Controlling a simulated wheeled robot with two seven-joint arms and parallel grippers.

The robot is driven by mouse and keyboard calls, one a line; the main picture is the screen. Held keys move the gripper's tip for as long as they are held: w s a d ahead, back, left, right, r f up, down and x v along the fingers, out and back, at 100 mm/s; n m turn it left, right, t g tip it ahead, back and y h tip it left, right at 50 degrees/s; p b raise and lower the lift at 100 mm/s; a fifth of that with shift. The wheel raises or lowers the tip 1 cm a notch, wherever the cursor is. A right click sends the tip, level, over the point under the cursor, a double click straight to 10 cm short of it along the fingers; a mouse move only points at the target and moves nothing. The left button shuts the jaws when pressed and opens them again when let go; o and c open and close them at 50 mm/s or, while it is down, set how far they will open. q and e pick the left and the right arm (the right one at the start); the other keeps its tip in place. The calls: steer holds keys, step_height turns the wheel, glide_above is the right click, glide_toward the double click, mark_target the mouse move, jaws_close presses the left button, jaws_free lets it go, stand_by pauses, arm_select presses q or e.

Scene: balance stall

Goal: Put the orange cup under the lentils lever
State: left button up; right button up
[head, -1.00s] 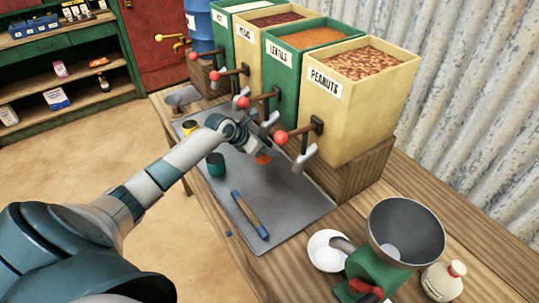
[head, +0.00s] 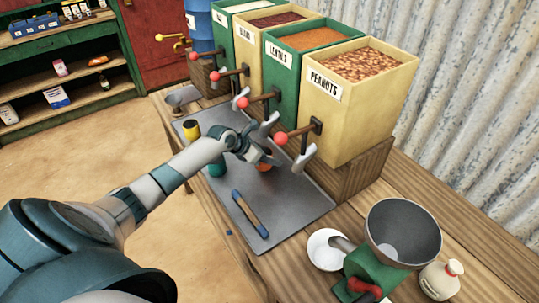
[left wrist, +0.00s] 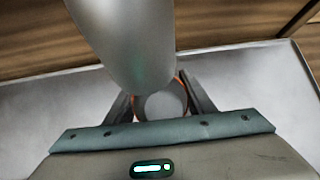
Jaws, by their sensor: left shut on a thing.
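My left gripper (head: 262,158) is shut on the orange cup (head: 264,167), of which only a small part shows in the head view. In the left wrist view the cup's orange rim (left wrist: 181,84) shows between the fingers (left wrist: 160,103), below and partly behind a grey metal spout (left wrist: 122,40). The lentils bin (head: 284,80) is green, second nearest in the row. The lentils lever has a red knob (head: 243,102) and a grey spout (head: 270,119) behind and above my gripper. Whether the cup touches the tray is unclear. My right gripper is not in view.
The peanuts lever (head: 281,138) stands close to the right of my gripper. On the grey tray (head: 290,205) are a green cup (head: 217,168), partly hidden by my arm, a yellow cup (head: 191,130) and a blue-ended stick (head: 250,214). A grinder (head: 376,270) stands front right.

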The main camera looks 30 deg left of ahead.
arm_select(q)
steer(key=shift+f, duration=0.45)
steer(key=o, duration=1.2)
steer(key=shift+c, duration=0.2)
steer(key=shift+r, duration=0.4)
steer(key=shift+s+a+r, duration=0.1)
steer(key=shift+r, duration=0.2)
steer(key=b+v, duration=0.1)
steer(key=v, duration=1)
steer(key=shift+s+r+b, duration=0.2)
steer(key=shift+r+b, duration=0.15)
